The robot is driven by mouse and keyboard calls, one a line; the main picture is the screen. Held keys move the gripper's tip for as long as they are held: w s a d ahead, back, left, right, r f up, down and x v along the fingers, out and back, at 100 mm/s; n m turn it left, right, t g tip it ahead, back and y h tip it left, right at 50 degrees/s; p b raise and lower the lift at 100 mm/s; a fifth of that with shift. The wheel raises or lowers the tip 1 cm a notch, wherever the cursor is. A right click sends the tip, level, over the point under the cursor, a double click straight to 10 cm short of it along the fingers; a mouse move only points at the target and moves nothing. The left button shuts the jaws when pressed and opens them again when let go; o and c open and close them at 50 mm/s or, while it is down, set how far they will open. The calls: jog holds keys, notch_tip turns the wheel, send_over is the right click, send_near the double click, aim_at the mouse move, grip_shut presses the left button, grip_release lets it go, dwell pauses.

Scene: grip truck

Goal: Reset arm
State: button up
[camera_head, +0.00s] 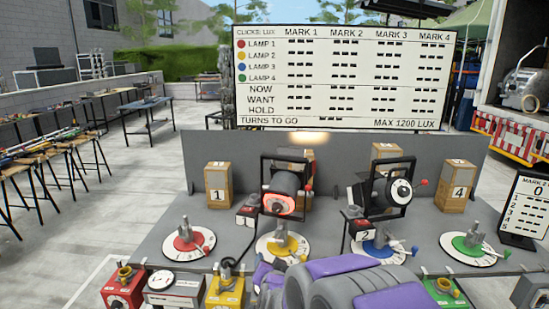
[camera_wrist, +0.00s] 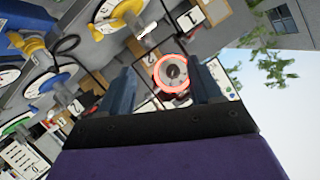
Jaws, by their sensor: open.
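My gripper (camera_wrist: 162,68) is open in the wrist view, its two blue-grey fingers apart with nothing visible between them at close range. A lamp with a glowing red ring (camera_wrist: 171,73) shows beyond the fingers; this wrist view is strongly tilted. In the head view my purple and grey arm lies low at the bottom centre, in front of the grey table (camera_head: 150,242). The gripper's fingers cannot be made out there. The red-ringed lamp (camera_head: 280,203) stands at the table's middle, with a second black lamp (camera_head: 385,192) to its right.
Red (camera_head: 187,241), yellow (camera_head: 283,246), blue (camera_head: 378,250) and green (camera_head: 474,247) dials line the table. Numbered wooden blocks (camera_head: 217,187) stand behind. Coloured boxes (camera_head: 123,289) sit at the front. A large scoreboard (camera_head: 340,78) rises behind. Open paving (camera_head: 70,225) lies left.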

jog(key=s+d+n+g, duration=0.1)
jog(key=s+d+g, duration=0.4)
jog(key=s, duration=1)
jog(key=s+d+n+g+h, duration=0.1)
jog(key=s+d+g, duration=0.4)
jog(key=s, duration=1)
jog(key=s+d+r+n+g, duration=0.1)
jog(key=s+d+g, duration=0.4)
jog(key=s, duration=1)
jog(key=shift+d+n+g, duration=0.15)
jog(key=shift+n+g, duration=0.15)
jog(key=shift+n, duration=0.4)
